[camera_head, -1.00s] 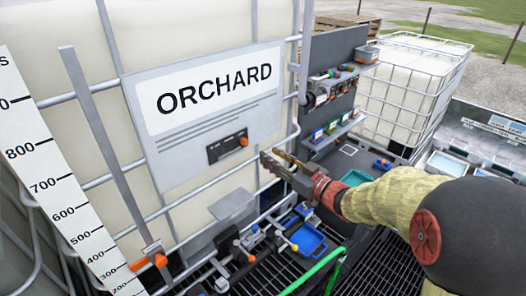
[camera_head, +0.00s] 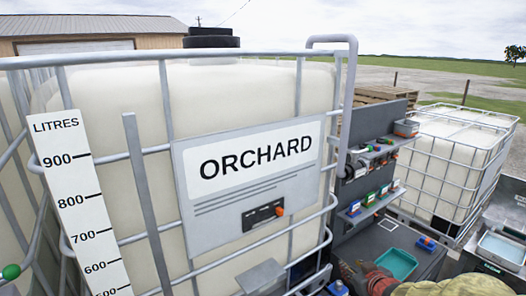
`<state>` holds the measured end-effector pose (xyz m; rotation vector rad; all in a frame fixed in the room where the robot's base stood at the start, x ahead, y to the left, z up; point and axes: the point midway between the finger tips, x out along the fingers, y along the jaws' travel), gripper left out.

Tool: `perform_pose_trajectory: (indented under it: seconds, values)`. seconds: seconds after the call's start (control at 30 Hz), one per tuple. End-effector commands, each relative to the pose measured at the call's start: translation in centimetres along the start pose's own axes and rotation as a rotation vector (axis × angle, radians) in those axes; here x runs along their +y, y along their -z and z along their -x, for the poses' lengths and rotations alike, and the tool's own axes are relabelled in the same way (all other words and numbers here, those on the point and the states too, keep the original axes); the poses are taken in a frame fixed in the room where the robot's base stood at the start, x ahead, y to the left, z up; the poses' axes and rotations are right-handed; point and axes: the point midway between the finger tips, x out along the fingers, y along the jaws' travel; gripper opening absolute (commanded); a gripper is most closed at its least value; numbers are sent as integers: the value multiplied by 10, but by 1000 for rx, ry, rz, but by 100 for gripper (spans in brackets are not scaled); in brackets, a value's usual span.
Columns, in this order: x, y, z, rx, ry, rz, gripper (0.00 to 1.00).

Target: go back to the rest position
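My gripper (camera_head: 346,270) shows small at the bottom edge, right of the middle, in the head view. Its red wrist part and yellowish sleeve (camera_head: 455,287) run off the lower right, cut by the frame. The fingers are too small and too much in line with the dark bench to tell whether they are apart or hold anything. The gripper is beside the lower right corner of the caged white tank (camera_head: 80,95), near the green tray (camera_head: 396,264).
The tank carries an ORCHARD sign (camera_head: 250,170) and a litres scale (camera_head: 75,190). A grey panel with shelves of small fittings (camera_head: 370,160) stands right of it. A second caged tank (camera_head: 450,165) is farther right. A blue-lined bin (camera_head: 500,248) is at the right edge.

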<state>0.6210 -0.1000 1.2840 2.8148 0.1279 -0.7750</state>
Motion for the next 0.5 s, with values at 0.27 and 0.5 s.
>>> perform_pose_trajectory:
  seconds: [0.27, 0.5]
  values:
    - [12, -99, 76, -410, -176, -84, 32]
    - [-53, -170, 170, -677, -131, -200, 32]
